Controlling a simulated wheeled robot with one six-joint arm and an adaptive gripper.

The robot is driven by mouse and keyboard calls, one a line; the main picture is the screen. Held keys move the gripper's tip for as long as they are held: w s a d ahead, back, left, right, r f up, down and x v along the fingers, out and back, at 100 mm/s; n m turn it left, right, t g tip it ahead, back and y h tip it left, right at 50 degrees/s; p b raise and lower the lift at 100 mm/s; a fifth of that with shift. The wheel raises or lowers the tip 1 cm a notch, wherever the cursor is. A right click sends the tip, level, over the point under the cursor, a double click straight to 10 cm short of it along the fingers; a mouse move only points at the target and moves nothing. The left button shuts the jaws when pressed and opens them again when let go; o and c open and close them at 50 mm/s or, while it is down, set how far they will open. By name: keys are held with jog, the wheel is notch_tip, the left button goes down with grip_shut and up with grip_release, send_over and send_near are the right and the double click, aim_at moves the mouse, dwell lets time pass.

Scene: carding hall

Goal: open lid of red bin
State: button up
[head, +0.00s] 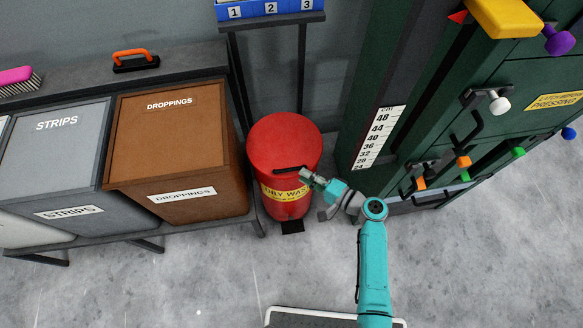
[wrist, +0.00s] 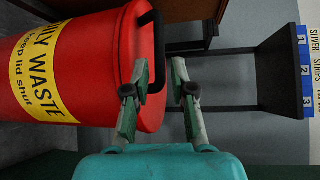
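The red bin (head: 286,205) stands on the floor between the brown bin and the green machine, with a yellow waste label on its front. Its round red lid (head: 284,138) is down on the body. A black bar handle (head: 288,170) sits at the lid's front edge. My gripper (head: 307,176) is at the right end of this handle. In the wrist view, the handle (wrist: 157,50) reaches into the gap between my open fingers, closer to the left finger; I cannot tell whether they touch. The red bin (wrist: 98,60) appears sideways there.
A brown droppings bin (head: 168,138) and a grey strips bin (head: 50,150) stand on a rack at left. The green machine (head: 480,130) with coloured knobs is close on the right. A stand with blue numbered boxes (head: 270,10) is behind.

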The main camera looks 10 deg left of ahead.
aim_at(292, 168)
jog(key=shift+x, duration=3.05)
grip_shut()
